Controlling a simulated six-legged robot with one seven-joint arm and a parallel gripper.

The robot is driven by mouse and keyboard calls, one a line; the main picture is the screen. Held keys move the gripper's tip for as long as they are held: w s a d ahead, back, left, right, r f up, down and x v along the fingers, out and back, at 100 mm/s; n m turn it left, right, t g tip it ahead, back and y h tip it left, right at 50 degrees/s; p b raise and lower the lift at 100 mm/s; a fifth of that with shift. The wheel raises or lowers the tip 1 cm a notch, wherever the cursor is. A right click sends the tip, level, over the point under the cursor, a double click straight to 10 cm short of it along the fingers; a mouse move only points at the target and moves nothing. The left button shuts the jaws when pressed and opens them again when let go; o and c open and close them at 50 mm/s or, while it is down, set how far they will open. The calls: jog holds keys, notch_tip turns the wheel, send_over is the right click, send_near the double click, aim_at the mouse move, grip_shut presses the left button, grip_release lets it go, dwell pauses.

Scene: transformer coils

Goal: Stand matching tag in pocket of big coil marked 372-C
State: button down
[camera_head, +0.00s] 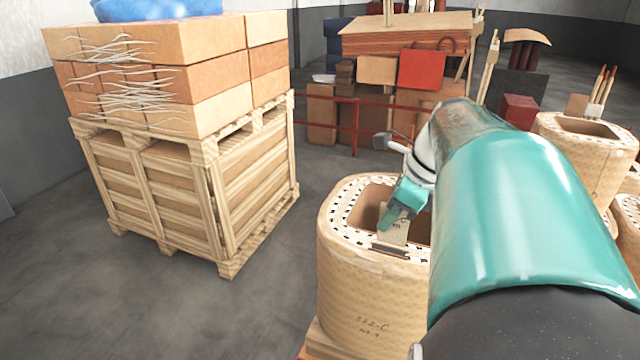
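The big coil (345,275) stands low in the middle, wrapped in tan patterned paper. Handwriting on its front appears to read 372-C, though the digits are small. Its top has a pale rim with dark marks around a rectangular opening. The tag's lower edge is at a dark slot (388,252) in the near rim. I cannot tell how deep it sits in there.
A wooden crate (190,190) with stacked cartons (180,75) stands at left. More wrapped coils (590,150) stand at right, partly behind my arm. Red rails (355,125) and piled boards and boxes are at the back. Grey floor between crate and coil is clear.

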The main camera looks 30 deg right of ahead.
aim_at(384, 242)
jog(key=shift+f, duration=2.45)
jog(key=c, duration=1.7)
grip_release()
jog(key=shift+s+f, duration=0.1)
jog(key=shift+f, duration=0.05)
